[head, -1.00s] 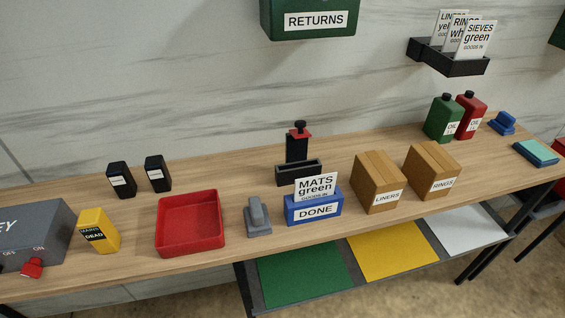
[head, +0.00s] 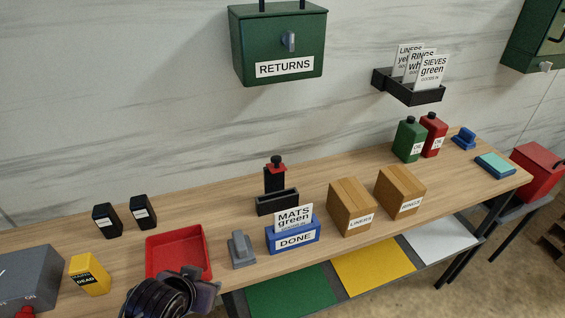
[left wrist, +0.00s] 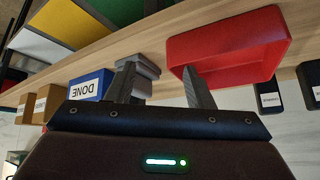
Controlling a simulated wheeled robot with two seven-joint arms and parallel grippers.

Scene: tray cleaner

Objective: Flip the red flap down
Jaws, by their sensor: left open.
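A small red flap (head: 25,312) sits on the front of the grey box (head: 30,275) at the far left of the head view, by the word ON. The bottom picture edge cuts it, so its exact tilt is hard to tell. In the head view my left arm is low, in front of the red tray, to the right of the grey box. In the left wrist view my left gripper (left wrist: 162,85) is open and empty, with its fingers apart before the red tray (left wrist: 232,45) and the grey clamp-like block (left wrist: 138,76). My right gripper is not in view.
A yellow block (head: 89,275) stands between the grey box and the red tray (head: 205,262). Two black blocks (head: 107,221) stand behind. The blue DONE holder (head: 293,238) and cardboard boxes (head: 352,207) are to the right. A green RETURNS box (head: 278,45) hangs on the wall.

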